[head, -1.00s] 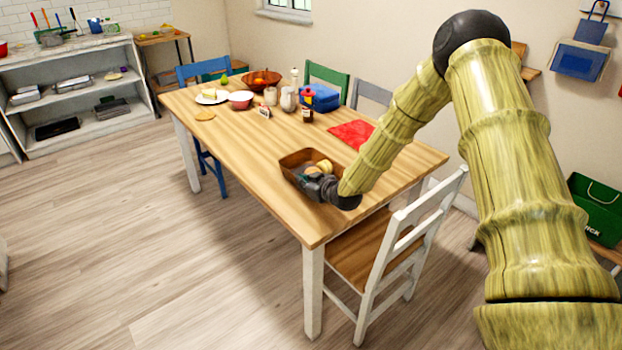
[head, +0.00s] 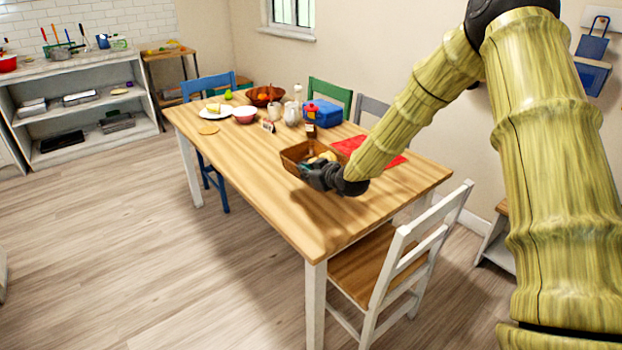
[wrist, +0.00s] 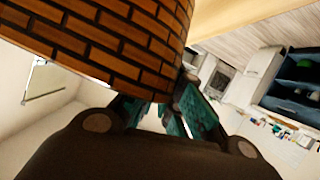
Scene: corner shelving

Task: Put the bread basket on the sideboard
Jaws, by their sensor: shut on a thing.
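The bread basket (head: 293,155) is a brown, open, box-shaped basket with pale bread in it, over the near right part of the wooden table. My gripper (head: 318,176) is shut on its near side wall. A shadow lies on the tabletop below them, so the basket appears raised above the table. In the wrist view the basket's brick-patterned wall (wrist: 110,45) fills the upper left, with the gripper's fingers (wrist: 160,112) at its edge. A grey open shelf unit (head: 75,62) stands at the back left; I cannot tell whether it is the sideboard.
The wooden table (head: 240,165) holds a red cloth (head: 352,146), a sauce bottle (head: 310,130), a blue box (head: 325,113), bowls and a plate (head: 213,110). A white chair (head: 400,255) stands at its near right. Floor to the left is clear. The shelf top holds utensils and a red bowl.

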